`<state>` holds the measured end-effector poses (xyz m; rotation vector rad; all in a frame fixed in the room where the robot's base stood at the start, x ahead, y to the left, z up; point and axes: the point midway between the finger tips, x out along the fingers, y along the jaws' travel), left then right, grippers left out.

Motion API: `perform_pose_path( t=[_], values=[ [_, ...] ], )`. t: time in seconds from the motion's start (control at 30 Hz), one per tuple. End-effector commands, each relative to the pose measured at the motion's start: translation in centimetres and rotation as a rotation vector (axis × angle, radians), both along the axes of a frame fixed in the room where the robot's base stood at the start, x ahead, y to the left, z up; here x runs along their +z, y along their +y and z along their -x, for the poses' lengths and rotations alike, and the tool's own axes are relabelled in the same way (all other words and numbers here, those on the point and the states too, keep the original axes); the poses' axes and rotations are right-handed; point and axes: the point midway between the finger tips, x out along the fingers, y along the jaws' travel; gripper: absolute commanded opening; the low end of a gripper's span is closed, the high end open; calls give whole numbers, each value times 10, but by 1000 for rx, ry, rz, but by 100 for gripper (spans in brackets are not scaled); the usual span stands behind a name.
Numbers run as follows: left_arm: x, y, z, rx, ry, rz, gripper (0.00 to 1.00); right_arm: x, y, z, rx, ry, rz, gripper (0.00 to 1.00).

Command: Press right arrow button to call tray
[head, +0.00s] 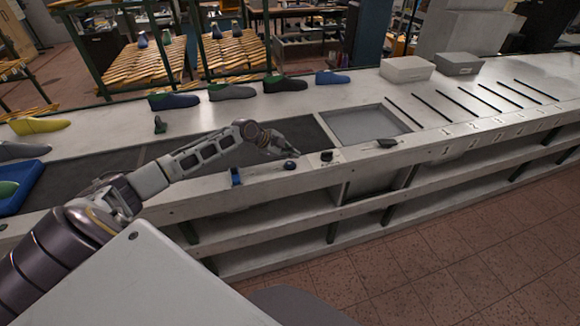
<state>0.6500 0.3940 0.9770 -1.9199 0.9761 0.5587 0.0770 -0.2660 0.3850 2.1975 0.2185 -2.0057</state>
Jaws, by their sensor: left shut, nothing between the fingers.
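My left arm reaches in from the left across the white workbench (200,190). Its left gripper (284,150) is shut and empty, over the front part of the bench near a small dark blue knob (290,165). I cannot tell whether it touches the knob. A small black control (326,156) sits just right of the knob, and a blue piece (236,177) stands to the left on the front ledge. Arrow markings are too small to read. A blue tray (36,178) with a green last is at the far left edge. My right gripper is not in view.
Several shoe lasts (232,91) line the back of the bench. A dark belt (100,168) runs along it to a recessed grey square (362,125). A dark object (387,143) lies on the front ledge. Grey boxes (407,69) and black slots are at right.

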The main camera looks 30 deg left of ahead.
Motion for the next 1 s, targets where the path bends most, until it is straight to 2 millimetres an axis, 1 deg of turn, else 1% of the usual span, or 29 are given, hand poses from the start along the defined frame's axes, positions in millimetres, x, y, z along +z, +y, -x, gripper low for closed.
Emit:
perform_pose_path(
  t=[0.03,0.1,0.3,1.0],
  values=[
    [-5,0,0,0,0,0,0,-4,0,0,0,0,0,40],
    [-9,0,0,0,0,0,0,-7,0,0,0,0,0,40],
    [-14,0,0,1,0,1,0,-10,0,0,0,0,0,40],
    [-14,0,0,1,0,1,0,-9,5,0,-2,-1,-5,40]
  ],
)
